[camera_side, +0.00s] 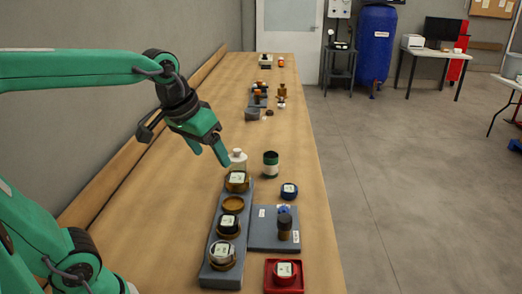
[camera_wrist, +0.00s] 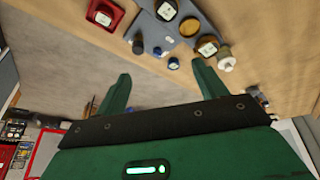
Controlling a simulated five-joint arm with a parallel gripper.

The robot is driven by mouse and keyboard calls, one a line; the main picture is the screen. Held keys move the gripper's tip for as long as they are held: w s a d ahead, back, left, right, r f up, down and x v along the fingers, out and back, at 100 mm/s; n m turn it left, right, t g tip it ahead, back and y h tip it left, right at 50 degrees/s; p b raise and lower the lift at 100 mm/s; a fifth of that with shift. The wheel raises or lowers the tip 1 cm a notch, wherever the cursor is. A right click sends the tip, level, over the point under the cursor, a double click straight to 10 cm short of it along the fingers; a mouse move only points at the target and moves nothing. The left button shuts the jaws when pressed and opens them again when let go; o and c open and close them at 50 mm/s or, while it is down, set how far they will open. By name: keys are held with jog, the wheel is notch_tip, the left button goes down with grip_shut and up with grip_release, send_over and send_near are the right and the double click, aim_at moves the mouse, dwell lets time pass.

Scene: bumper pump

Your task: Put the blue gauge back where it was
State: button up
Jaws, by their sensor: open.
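The blue gauge (camera_side: 289,190) sits on the bare bench, right of the long grey rack (camera_side: 246,193) and apart from it. In the wrist view a small blue round thing (camera_wrist: 173,63), apparently this gauge, shows between the fingertips but farther off. The rack has one empty amber ring socket (camera_side: 233,204), also seen in the wrist view (camera_wrist: 189,26). White-faced gauges fill the other sockets: one (camera_side: 237,178) beyond the empty socket, and a black-rimmed one (camera_side: 228,222) and another (camera_side: 222,251) nearer. My gripper (camera_side: 210,150) is open and empty, raised above the bench, left of the blue gauge.
A grey plate (camera_side: 262,240) beside the rack holds a dark-topped brown cylinder (camera_side: 284,228) and a small blue piece (camera_side: 284,209). A red tray (camera_side: 270,285) holds a red gauge (camera_side: 285,270). A white bottle (camera_side: 238,161) and a green-black jar (camera_side: 271,164) stand beyond the rack.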

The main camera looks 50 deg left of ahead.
jog(key=s+f+m+t, duration=0.1)
jog(key=s+f, duration=0.3)
jog(key=s, duration=0.4)
jog(key=shift+d+f+m, duration=0.2)
jog(key=shift+d+m, duration=0.05)
jog(key=shift+m, duration=0.15)
dwell(0.7)
